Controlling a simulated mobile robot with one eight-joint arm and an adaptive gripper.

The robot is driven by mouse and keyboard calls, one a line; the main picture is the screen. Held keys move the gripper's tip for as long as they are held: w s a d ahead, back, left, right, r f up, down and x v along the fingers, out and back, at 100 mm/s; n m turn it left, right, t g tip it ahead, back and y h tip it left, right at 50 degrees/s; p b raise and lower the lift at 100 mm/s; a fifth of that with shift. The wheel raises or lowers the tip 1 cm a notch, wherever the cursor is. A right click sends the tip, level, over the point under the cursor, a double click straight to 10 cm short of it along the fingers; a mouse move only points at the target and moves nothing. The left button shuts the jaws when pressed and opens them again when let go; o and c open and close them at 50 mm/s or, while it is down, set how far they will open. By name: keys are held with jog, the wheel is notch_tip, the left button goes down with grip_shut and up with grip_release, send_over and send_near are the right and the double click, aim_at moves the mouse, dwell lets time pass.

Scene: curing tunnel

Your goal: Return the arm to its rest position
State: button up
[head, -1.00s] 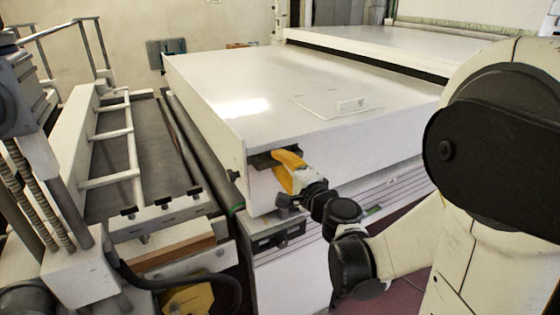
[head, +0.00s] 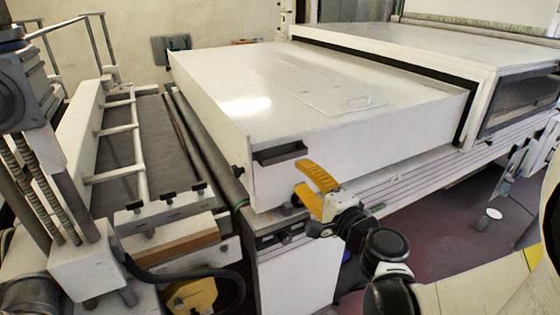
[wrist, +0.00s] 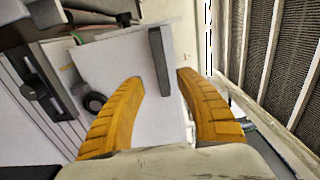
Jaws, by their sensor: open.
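My gripper (head: 316,190) has two yellow fingers spread apart, with nothing between them in the head view. In the wrist view my gripper (wrist: 162,82) is also open, and the dark handle (wrist: 160,62) stands beyond and between the fingertips, with a visible gap. My arm runs from the gripper to the lower right of the head view.
A roller conveyor frame (head: 130,150) with white rails lies left of the housing. A white cabinet (head: 300,270) stands below it. A second white tunnel section (head: 490,65) stands behind right. Open reddish floor (head: 430,240) with a small white cup-like object (head: 489,219) is at right.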

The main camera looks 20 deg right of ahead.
jog(key=shift+s+d, duration=0.1)
jog(key=shift+s, duration=1)
